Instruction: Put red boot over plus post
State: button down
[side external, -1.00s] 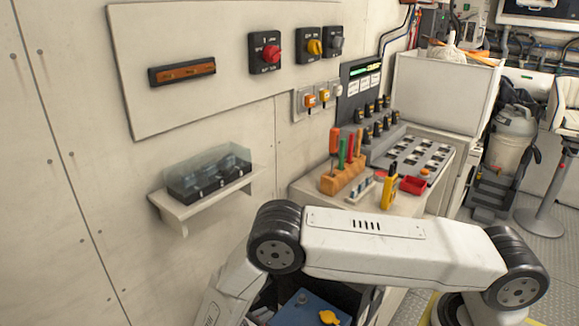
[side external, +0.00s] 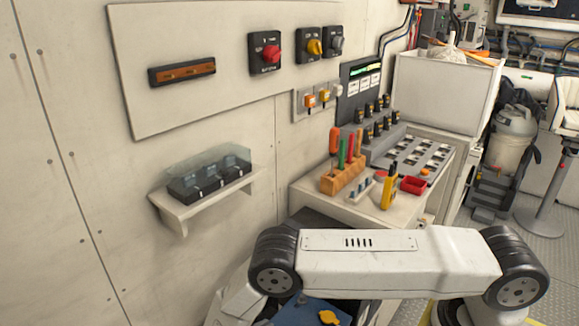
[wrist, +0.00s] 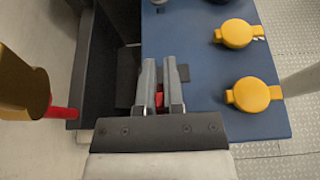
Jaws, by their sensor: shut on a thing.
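In the wrist view, my gripper (wrist: 166,66) is shut on a small red piece (wrist: 160,97), which looks like the red boot. Only a sliver of it shows between the grey fingers. The fingers are over the left edge of a blue battery top (wrist: 200,75). A small grey stub (wrist: 159,6) stands near the top edge of that view; I cannot tell if it is the plus post. In the side view, my arm hides my gripper and the boot. The blue battery top (side external: 300,313) shows partly below my arm there.
Yellow caps (wrist: 236,33) sit right of my fingers on the battery. A dark box wall (wrist: 110,50) is on the left, with a brass-coloured part and red cable (wrist: 60,112) beyond. A wall shelf (side external: 205,200) and a tool bench (side external: 310,190) stand behind my arm.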

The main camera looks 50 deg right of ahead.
jog(key=shift+f, duration=0.7)
jog(key=shift+f, duration=0.1)
jog(key=c, duration=0.7)
grip_release()
jog(key=shift+o, duration=0.2)
jog(key=shift+a, duration=0.15)
jog(key=v, duration=0.7)
jog(key=shift+a, duration=0.25)
